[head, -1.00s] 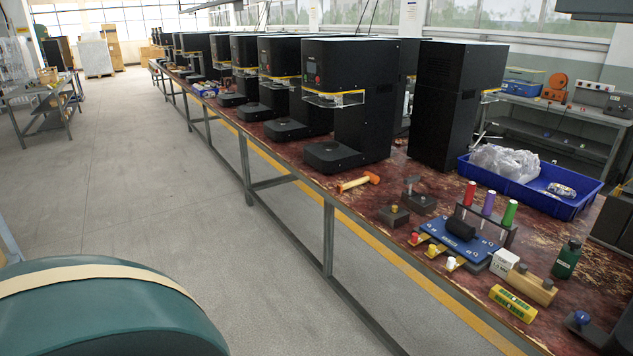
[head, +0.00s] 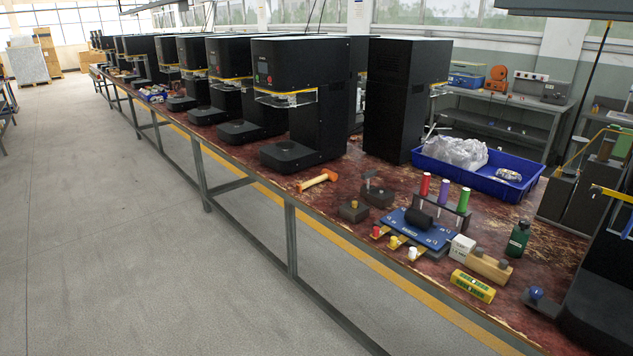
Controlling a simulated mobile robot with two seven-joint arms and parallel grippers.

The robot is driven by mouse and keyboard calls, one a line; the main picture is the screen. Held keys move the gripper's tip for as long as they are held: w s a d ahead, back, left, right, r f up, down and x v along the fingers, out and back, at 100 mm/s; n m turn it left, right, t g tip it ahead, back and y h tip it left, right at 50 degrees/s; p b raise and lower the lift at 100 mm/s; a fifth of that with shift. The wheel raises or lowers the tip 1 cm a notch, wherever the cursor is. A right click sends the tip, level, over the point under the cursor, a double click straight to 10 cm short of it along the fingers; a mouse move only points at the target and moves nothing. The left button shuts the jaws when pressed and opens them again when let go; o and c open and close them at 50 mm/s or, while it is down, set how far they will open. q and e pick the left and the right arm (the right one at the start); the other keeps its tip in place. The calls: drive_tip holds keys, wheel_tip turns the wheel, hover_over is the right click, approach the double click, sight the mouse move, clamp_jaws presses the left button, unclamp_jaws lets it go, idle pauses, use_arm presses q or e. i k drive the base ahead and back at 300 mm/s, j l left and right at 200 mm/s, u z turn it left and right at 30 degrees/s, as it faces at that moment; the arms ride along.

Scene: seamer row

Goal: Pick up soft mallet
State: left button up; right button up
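The soft mallet (head: 318,180) lies on the worn dark red bench top (head: 345,204), near its front edge. It has an orange head at the right end and a lighter wooden-looking handle pointing left. Neither of my grippers shows in the head view.
Right of the mallet stand a rack with red, purple and green tubes (head: 444,192), a blue plate (head: 420,228), a yellow box (head: 472,286) and a green bottle (head: 518,238). A blue tray (head: 480,180) sits behind. The floor (head: 110,240) left of the bench is clear.

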sight(326, 174)
drive_tip(key=i+j+u, duration=0.25)
drive_tip(key=i, duration=0.15)
drive_tip(key=i+u, duration=0.75)
drive_tip(key=i, duration=1.2)
drive_tip(key=i+z, duration=0.2)
drive_tip(key=i, duration=0.3)
drive_tip(key=i+j+z, duration=0.25)
drive_tip(key=i, duration=0.25)
drive_tip(key=i+j+z, duration=0.2)
drive_tip(key=i, duration=0.25)
drive_tip(key=i+z, duration=0.25)
drive_tip(key=z, duration=0.25)
drive_tip(key=i+j+z, duration=0.15)
drive_tip(key=z, duration=0.35)
drive_tip(key=i+j+z, duration=0.25)
drive_tip(key=z, duration=0.25)
drive_tip(key=i+j+z, duration=0.15)
drive_tip(key=z, duration=0.15)
drive_tip(key=i+j+z, duration=0.3)
drive_tip(key=k+l, duration=0.1)
